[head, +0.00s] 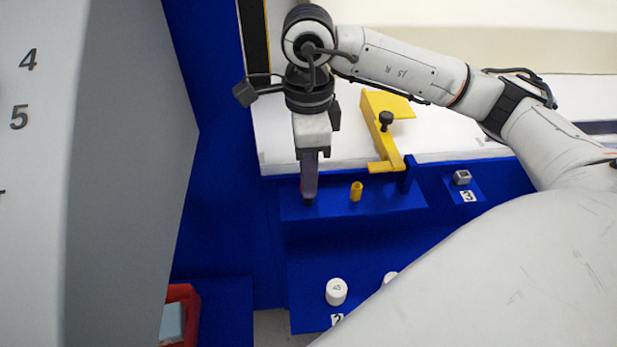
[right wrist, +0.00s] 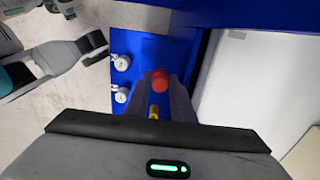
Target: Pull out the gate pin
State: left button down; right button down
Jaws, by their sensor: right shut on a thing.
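My right gripper (head: 309,198) points down at the left part of a blue ledge (head: 405,198). In the right wrist view, its fingers (right wrist: 160,88) are shut on a red pin (right wrist: 160,79), with the round red end showing between them. In the head view only a sliver of red shows beside the fingers, and the pin's lower part is hidden. I cannot tell whether it is still seated in the ledge. A yellow peg (head: 356,191) stands just right of the gripper; it also shows in the right wrist view (right wrist: 154,111). My left gripper is not seen.
A yellow bracket (head: 388,140) with a black knob (head: 386,120) stands right of the gripper. White cylinders (head: 337,291) sit on the lower blue surface. A small metal block (head: 462,177) lies at right. A red bin (head: 181,301) is at lower left, near a grey panel (head: 125,150).

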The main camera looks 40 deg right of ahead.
jog(key=shift+r+p, duration=0.45)
jog(key=shift+r, duration=0.3)
jog(key=shift+r+p, duration=0.3)
jog(key=shift+r, duration=0.1)
jog(key=shift+r+p, duration=0.3)
jog(key=shift+r, duration=0.2)
jog(key=shift+r, duration=0.15)
dwell(0.4)
jog(key=shift+r+p, duration=1.25)
jog(key=shift+r, duration=0.45)
jog(key=shift+r+p, duration=0.5)
jog(key=shift+r, duration=0.3)
